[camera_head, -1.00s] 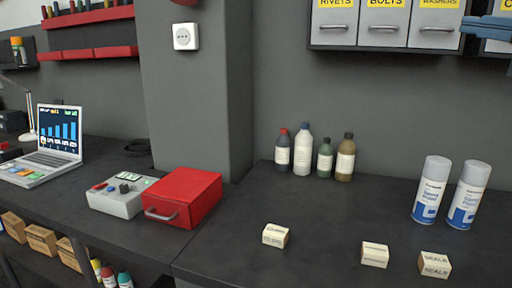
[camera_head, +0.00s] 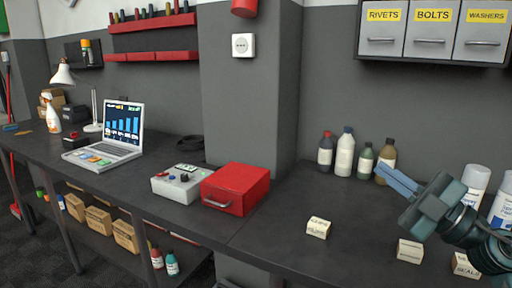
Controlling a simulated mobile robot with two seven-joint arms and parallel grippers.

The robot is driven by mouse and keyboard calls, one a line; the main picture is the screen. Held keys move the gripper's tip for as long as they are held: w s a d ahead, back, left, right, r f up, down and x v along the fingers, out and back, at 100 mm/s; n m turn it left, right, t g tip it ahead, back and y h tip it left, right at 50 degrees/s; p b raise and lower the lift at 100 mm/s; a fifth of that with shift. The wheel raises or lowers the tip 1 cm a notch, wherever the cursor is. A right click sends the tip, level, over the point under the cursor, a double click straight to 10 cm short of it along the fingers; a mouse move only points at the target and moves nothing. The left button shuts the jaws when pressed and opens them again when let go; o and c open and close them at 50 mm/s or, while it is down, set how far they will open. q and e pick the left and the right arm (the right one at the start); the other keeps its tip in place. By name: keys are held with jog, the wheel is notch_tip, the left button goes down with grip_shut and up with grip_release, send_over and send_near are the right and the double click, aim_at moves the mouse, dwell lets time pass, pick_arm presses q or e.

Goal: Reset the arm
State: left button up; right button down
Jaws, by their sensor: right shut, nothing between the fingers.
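My right gripper (camera_head: 401,183) is at the right of the head view, above the right-hand bench. Its fingers are shut together, point up and to the left, and hold nothing. The fingertips appear close in front of the brown-green bottle (camera_head: 386,163); I cannot tell the gap. My right arm comes in from the right edge and covers part of the spray cans. My left gripper is out of view.
Several bottles (camera_head: 345,153) stand against the wall. Two spray cans (camera_head: 476,180) are behind my arm. Small labelled boxes (camera_head: 318,227) lie along the bench front. A red box (camera_head: 236,189), a grey control box (camera_head: 178,184) and a laptop (camera_head: 112,136) stand to the left.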

jog(key=s+a+f+m+t+h+p, duration=0.1)
jog(key=s+a+f+m+h, duration=0.1)
jog(key=f+m+h, duration=0.8)
jog(key=s+a+f+m+h+p, duration=0.1)
jog(key=s+f+m, duration=0.3)
jog(key=f, duration=1.1)
jog(key=s+a+f+m+g, duration=0.4)
jog(key=s+a+f+g, duration=0.2)
jog(key=s+a+f, duration=0.3)
jog(key=s+f, duration=0.3)
jog(key=f, duration=0.3)
jog(key=shift+s+f+m+g+h+p, duration=0.2)
jog(key=shift+s+m+g+h+p, duration=0.1)
jog(key=shift+s+g+h+p, duration=0.1)
jog(key=shift+w, duration=0.1)
